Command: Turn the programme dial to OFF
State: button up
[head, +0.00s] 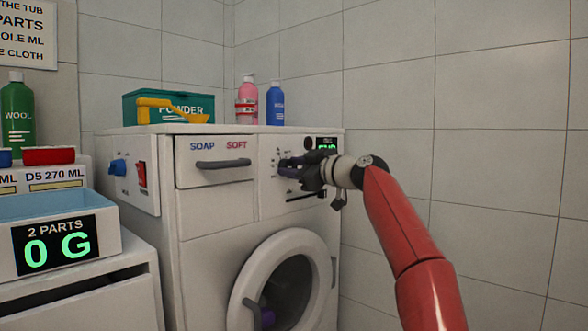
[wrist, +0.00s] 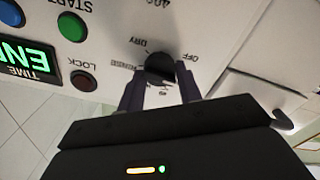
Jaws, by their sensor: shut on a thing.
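The programme dial (wrist: 160,66) is a dark round knob on the white control panel (wrist: 110,45), with printed marks around it, including OFF, DRY, RINSE and 40. My gripper (wrist: 161,84) has one finger on each side of the dial and is shut on it. Its pointer is hard to make out, so I cannot tell which mark it is at. In the head view my gripper (head: 289,168) is at the panel of the white washing machine (head: 215,215) and hides the dial. A green END shows on the display (wrist: 27,60).
Beside the dial are a dark red LOCK lamp (wrist: 84,81), a green button (wrist: 72,26) and a blue button (wrist: 11,13). The soap drawer (head: 215,163), with a grey handle, is left of my gripper. Bottles and a powder box (head: 135,105) stand on top.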

jog(key=n, duration=0.7)
jog(key=shift+f+n, duration=0.2)
jog(key=shift+n, duration=0.2)
dwell(0.4)
jog(key=o, duration=1)
jog(key=shift+r, duration=0.1)
jog(key=shift+b, duration=0.3)
jog(key=b+v, duration=0.5)
jog(key=v, duration=0.2)
jog(key=shift+s+d, duration=0.25)
jog(key=shift+d, duration=0.05)
